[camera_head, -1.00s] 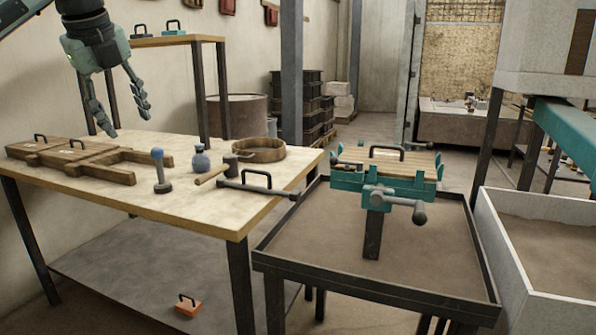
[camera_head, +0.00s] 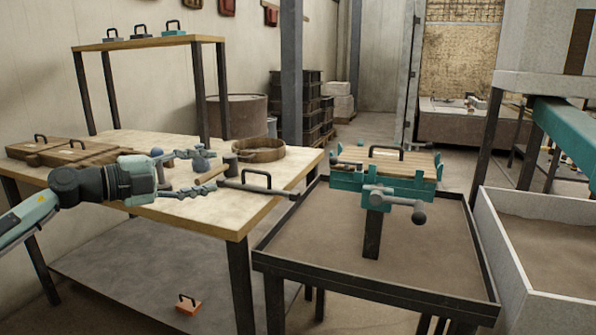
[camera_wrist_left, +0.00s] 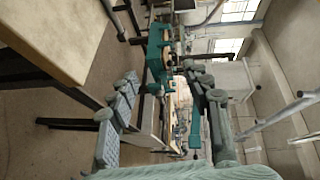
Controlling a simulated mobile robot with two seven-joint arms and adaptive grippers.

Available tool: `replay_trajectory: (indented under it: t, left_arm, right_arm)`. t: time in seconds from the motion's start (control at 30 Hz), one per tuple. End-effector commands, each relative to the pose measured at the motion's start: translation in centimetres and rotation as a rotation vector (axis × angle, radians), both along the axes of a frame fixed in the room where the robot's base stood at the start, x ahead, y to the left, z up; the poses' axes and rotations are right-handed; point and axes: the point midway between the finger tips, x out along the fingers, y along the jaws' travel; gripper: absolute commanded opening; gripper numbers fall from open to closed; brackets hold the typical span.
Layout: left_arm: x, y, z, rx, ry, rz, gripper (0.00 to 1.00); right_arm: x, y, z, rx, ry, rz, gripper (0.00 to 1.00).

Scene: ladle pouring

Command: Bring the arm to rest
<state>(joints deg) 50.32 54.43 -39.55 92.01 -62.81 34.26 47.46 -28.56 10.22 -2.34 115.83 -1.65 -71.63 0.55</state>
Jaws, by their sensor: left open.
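My left gripper (camera_head: 198,172) is open and empty in the head view, low over the front edge of the wooden workbench (camera_head: 210,214). Its fingers point right, and my left arm comes in from the left edge. It hides most of a round-topped tool and a blue-grey flask (camera_head: 201,160) on the bench. In the left wrist view the two fingers (camera_wrist_left: 165,95) stand apart with nothing between them. My right gripper shows in neither view.
Wooden mould frames (camera_head: 65,150), a round sieve (camera_head: 259,150) and a black-handled bar (camera_head: 257,188) lie on the bench. A teal vise with a wooden block (camera_head: 400,165) stands over a sand tray (camera_head: 320,232) to the right. A shelf (camera_head: 150,42) stands behind.

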Motion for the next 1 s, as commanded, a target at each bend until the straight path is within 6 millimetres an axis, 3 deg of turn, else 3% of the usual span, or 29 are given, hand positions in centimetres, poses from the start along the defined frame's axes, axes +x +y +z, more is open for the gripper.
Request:
replay_trajectory:
  t: [0.07, 0.17, 0.27, 0.37, 0.5, 0.7, 0.8, 1.0]
  left_arm:
    - [0.1, 1.3, -1.8, -0.146, -0.019, 0.102, 0.49]
    - [0.2, 4.9, -4.1, -0.295, -0.031, 0.291, 0.49]
    - [-0.3, 10.0, -8.1, -0.392, 0.001, 0.525, 0.49]
    - [-2.2, 15.4, -13.3, -0.426, 0.068, 0.769, 0.49]
    - [-6.6, 21.7, -20.7, -0.390, 0.197, 1.063, 0.49]
    - [-15.4, 27.9, -29.7, -0.247, 0.409, 1.388, 0.49]
    - [-19.3, 29.6, -32.5, -0.174, 0.496, 1.489, 0.49]
    - [-26.0, 31.7, -36.1, -0.037, 0.642, 1.627, 0.49]
  right_arm:
    - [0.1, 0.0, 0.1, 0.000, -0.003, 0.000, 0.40]
    - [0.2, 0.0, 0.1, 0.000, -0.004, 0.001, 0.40]
    - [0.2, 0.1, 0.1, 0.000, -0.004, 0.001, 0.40]
    - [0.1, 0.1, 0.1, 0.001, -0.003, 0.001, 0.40]
    - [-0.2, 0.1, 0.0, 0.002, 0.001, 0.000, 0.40]
    - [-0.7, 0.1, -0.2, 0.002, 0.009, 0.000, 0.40]
    - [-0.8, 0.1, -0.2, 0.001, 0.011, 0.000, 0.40]
    - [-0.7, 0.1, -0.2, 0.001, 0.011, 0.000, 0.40]
